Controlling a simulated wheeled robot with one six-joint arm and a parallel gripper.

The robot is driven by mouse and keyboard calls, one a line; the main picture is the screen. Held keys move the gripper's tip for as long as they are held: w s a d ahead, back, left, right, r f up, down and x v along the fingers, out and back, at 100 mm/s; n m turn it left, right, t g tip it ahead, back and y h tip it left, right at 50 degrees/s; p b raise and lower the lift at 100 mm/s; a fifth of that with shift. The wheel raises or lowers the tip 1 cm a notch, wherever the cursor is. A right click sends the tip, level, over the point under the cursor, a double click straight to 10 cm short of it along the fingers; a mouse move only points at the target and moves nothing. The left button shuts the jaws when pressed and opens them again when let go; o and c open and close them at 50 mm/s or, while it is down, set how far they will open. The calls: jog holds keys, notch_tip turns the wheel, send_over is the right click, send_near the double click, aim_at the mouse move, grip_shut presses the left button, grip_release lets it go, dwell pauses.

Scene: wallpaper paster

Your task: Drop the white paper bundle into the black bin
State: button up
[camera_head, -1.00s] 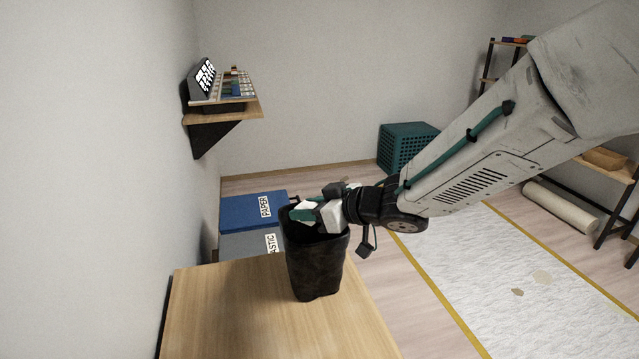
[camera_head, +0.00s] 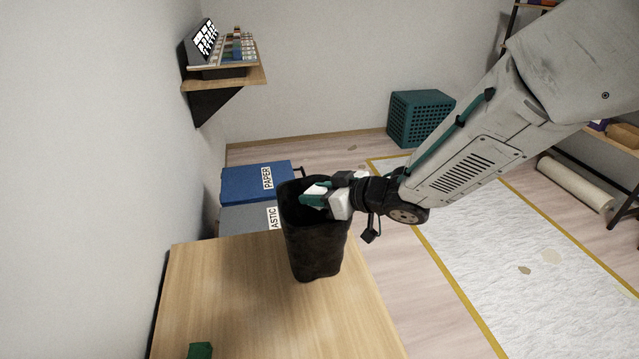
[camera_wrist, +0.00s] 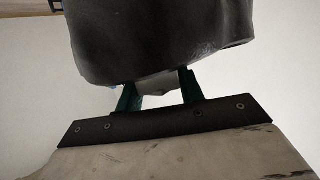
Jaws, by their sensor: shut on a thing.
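The black bin (camera_head: 316,249) stands upright on the wooden table, its open mouth facing up. My gripper (camera_head: 314,196) reaches in from the right, its teal fingers at the bin's mouth, overlapping the opening. It is shut on the white paper bundle (camera_head: 317,187), of which only a small pale part shows beside the fingers. In the wrist view, the dark bin (camera_wrist: 160,40) covers the fingertips of my gripper (camera_wrist: 158,90). A pale piece of the bundle (camera_wrist: 157,83) shows between the fingers; the rest is hidden.
The wooden table (camera_head: 220,290) is mostly clear, with a green object (camera_head: 200,350) at the near edge. A blue PAPER box (camera_head: 245,181) and a grey box (camera_head: 247,217) stand behind it. A shelf (camera_head: 240,76) juts from the left wall. A teal crate (camera_head: 420,118) stands farther back.

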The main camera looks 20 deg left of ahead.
jog(key=shift+f, duration=0.15)
jog(key=o, duration=1)
jog(key=w+d+r+m+t+h, duration=0.1)
jog(key=d+r+m+t+h, duration=0.2)
jog(key=d, duration=0.8)
jog(key=d+r+m+t+h, duration=0.1)
jog(key=d+r+m+h, duration=0.3)
jog(key=d, duration=0.7)
jog(key=w+d+r+m+t+h, duration=0.15)
jog(key=d+r+h, duration=0.25)
jog(key=d, duration=0.8)
jog(key=s+d+r+m+g+h, duration=0.1)
jog(key=s+d+m+g+h, duration=0.25)
jog(key=s+d, duration=0.65)
jog(key=s+m+g, duration=0.1)
jog(key=s, duration=0.5)
jog(key=s+g+y, duration=0.1)
jog(key=s+g, duration=0.1)
jog(key=s, duration=0.4)
jog(key=s+d+m+g, duration=0.1)
jog(key=s, duration=0.5)
jog(key=shift+s+m+g+y, duration=0.3)
jog(key=shift+s+g+y, duration=0.05)
jog(key=shift+s+g, duration=0.05)
